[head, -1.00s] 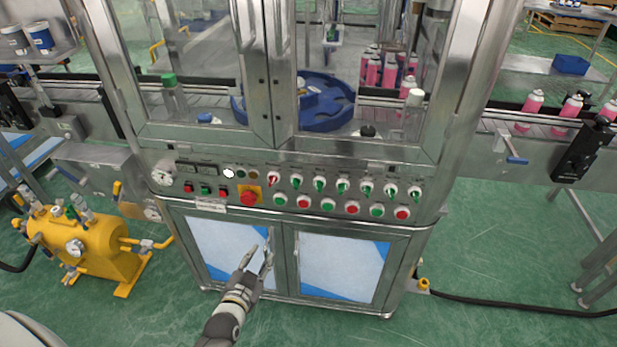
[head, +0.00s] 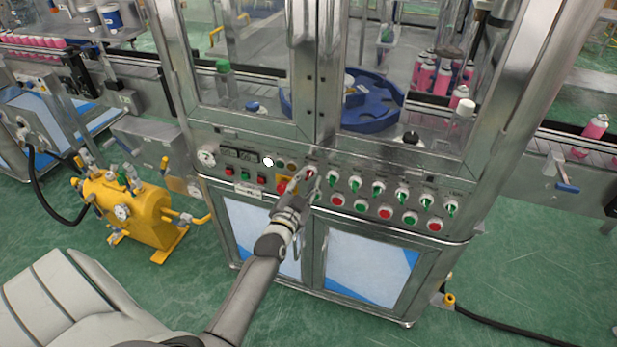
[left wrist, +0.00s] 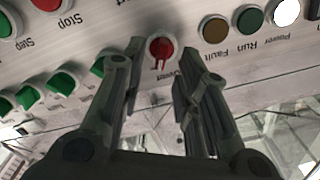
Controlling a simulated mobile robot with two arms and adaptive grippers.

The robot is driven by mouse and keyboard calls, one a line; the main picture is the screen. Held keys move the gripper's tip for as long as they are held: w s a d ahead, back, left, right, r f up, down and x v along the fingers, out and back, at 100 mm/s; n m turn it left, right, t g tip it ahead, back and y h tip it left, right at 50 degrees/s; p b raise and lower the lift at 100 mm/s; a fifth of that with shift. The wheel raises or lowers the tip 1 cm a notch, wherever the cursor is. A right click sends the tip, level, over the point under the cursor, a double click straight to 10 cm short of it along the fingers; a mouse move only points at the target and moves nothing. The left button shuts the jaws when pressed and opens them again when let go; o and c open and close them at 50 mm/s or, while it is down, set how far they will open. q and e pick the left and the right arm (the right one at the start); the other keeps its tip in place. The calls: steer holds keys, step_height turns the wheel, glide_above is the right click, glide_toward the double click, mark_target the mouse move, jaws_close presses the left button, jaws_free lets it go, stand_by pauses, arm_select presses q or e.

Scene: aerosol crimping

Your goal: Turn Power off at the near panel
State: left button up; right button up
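The near panel (head: 395,200) is the sloped metal control strip on the front of the machine. A red rotary switch (left wrist: 161,49) with a white ring is in the upper middle of the left wrist view; its inverted label is hard to read. My left gripper (left wrist: 162,62) is open and empty, with one finger on each side of this switch. Contact cannot be told. In the head view the left gripper (head: 308,180) is at the panel and partly hides the red switch. A white lamp labelled Power (left wrist: 286,12) looks lit. My right gripper is out of view.
Several green switches (head: 355,184) stand right of the red one, above a row of red and green buttons (head: 385,213). A yellow tank (head: 135,208) stands on the floor at left.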

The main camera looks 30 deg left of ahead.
arm_select(q)
steer(key=shift+x, duration=1)
jaws_close()
steer(key=shift+n, duration=0.3)
steer(key=n+p, duration=0.1)
steer(key=n, duration=0.4)
steer(key=shift+a, duration=0.2)
steer(key=n, duration=0.6)
steer(key=shift+s+a, duration=0.1)
steer(key=shift+a, duration=0.1)
steer(key=shift+n, duration=0.3)
